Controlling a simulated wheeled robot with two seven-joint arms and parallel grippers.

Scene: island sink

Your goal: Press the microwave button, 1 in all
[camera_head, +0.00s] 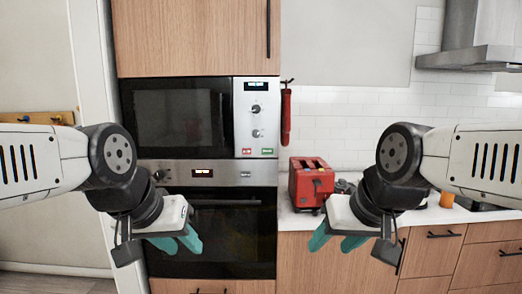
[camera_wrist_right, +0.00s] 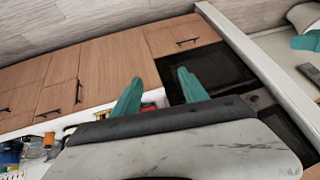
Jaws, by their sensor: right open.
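The microwave (camera_head: 179,118) is built into a tall wooden cabinet in the head view, with its dark door shut. Its light control panel (camera_head: 256,117) on the right has a display, two knobs, a red button (camera_head: 246,152) and a green button (camera_head: 267,151) at the bottom. My left gripper (camera_head: 182,242) is open and empty, in front of the oven and lower in the picture than the microwave. My right gripper (camera_head: 334,240) is open and empty, in front of the counter to the right. Its teal fingers stand apart in the right wrist view (camera_wrist_right: 159,88).
An oven (camera_head: 230,238) sits below the microwave. A red toaster (camera_head: 311,183) stands on the white counter (camera_head: 298,219) to the right. A red fire extinguisher (camera_head: 286,115) hangs beside the panel. A range hood (camera_head: 478,48) is at upper right. Nothing stands before the panel.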

